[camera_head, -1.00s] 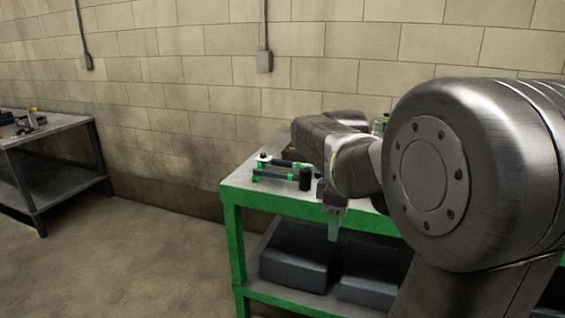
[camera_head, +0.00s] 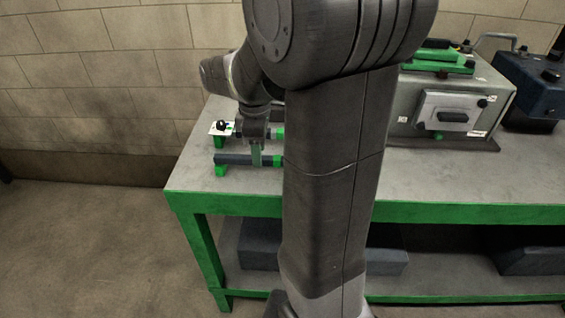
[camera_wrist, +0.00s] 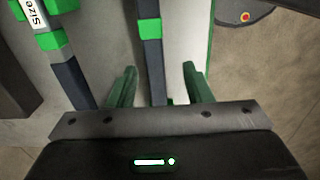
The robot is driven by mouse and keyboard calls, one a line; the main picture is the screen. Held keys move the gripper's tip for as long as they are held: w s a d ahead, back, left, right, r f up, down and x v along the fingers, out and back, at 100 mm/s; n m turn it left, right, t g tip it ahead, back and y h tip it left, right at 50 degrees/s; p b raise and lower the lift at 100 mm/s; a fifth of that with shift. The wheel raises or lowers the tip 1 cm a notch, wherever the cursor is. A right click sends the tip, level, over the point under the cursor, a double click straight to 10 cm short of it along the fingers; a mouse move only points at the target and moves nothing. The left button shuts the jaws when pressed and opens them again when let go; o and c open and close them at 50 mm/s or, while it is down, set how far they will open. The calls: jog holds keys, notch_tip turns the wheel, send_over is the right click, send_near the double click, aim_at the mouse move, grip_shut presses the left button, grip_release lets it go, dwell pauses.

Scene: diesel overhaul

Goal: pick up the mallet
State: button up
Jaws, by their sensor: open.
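A dark bar with green end pieces, likely the mallet's handle (camera_head: 233,159), lies level along the front left of the green-edged bench. Its right part is hidden behind my arm, and no mallet head shows. My gripper (camera_head: 257,154) is open and points down over this bar. In the wrist view the bar (camera_wrist: 151,55) runs between the two green fingers of my gripper (camera_wrist: 158,82), with a gap on each side. I cannot tell how deep the fingers reach around it.
A second bar with a white label (camera_wrist: 31,13) lies parallel behind it. A white plate with a black knob (camera_head: 221,127) sits at its left. A grey machine (camera_head: 450,104) and a dark blue box (camera_head: 532,85) stand right. The front bench top (camera_head: 450,185) is clear.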

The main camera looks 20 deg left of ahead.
jog(key=f, duration=0.3)
jog(key=shift+w+a, duration=0.3)
jog(key=shift+a, duration=0.1)
jog(key=shift+s+d+f, duration=0.1)
jog(key=shift+f, duration=0.35)
grip_shut()
dwell(0.6)
